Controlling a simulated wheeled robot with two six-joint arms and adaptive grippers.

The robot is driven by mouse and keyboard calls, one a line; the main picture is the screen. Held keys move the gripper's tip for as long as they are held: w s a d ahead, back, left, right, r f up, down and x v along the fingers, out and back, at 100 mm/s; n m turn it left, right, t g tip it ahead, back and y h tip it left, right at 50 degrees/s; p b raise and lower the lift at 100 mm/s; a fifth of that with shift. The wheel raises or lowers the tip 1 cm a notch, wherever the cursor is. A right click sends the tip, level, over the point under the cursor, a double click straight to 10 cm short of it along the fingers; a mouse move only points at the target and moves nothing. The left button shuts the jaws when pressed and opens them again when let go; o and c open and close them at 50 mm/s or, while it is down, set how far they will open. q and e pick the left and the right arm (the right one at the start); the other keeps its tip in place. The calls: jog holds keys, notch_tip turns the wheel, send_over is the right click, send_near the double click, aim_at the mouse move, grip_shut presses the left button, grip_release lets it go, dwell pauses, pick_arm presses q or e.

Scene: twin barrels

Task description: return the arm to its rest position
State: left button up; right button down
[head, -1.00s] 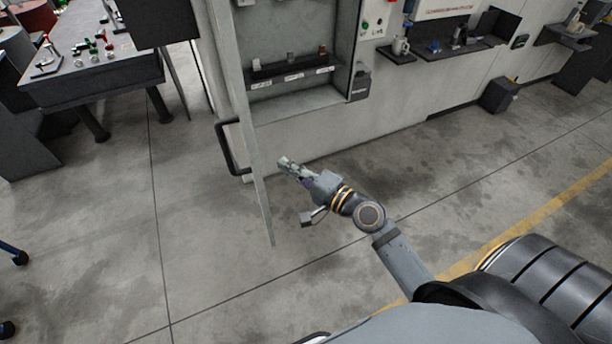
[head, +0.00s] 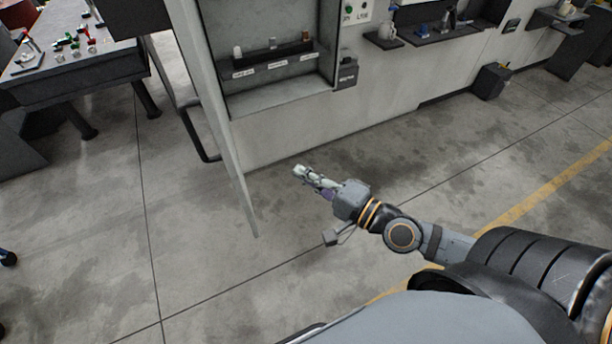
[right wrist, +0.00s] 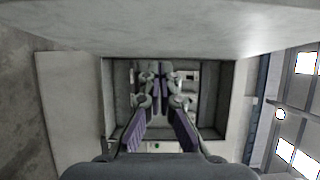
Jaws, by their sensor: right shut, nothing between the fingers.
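My right arm reaches in from the lower right of the head view. Its gripper (head: 301,171) is shut and empty, held above the floor in front of the wall cabinet. In the right wrist view the two fingers (right wrist: 153,72) meet with nothing between them, and the cabinet's recess lies behind them. The open cabinet door (head: 226,150) stands out to the left of the gripper, with a gap between them. My left gripper is not in the head view.
The cabinet recess (head: 285,97) holds a dark rack (head: 274,55) with small items. A workbench (head: 70,82) stands at the far left, a small dark bin (head: 490,82) at the right by the wall. The concrete floor around the arm is clear.

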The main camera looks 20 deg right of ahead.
jog(key=w+d+f+n+g+h, duration=0.1)
jog(key=w+d+f+n+h, duration=0.15)
jog(key=d+f, duration=0.55)
jog(key=w+d+f+n+h, duration=0.1)
jog(key=d+f+h, duration=0.2)
jog(key=d+f, duration=0.5)
jog(key=s+d+f+n+g+h, duration=0.1)
jog(key=s+d+f, duration=0.1)
jog(key=f, duration=0.5)
jog(key=s+d+f+n+g+h, duration=0.1)
jog(key=s+d+f+g, duration=0.15)
jog(key=f, duration=0.45)
jog(key=s+d+f+n+g+h, duration=0.1)
jog(key=s+d+f+h, duration=0.1)
jog(key=f, duration=0.6)
jog(key=s+a+f+n+g, duration=0.1)
jog(key=s+a+f+g, duration=0.15)
jog(key=s+f, duration=0.5)
jog(key=s+a+f+n+g, duration=0.1)
jog(key=s+f+n+g, duration=0.15)
jog(key=s+f, duration=0.55)
jog(key=s+a+f+n+g, duration=0.2)
jog(key=s+a+f+g, duration=0.2)
jog(key=s+a+f, duration=0.3)
jog(key=s+a, duration=0.1)
jog(key=s, duration=0.3)
jog(key=shift+s+f+n, duration=0.15)
jog(key=shift+s+n, duration=0.2)
jog(key=shift+n, duration=0.05)
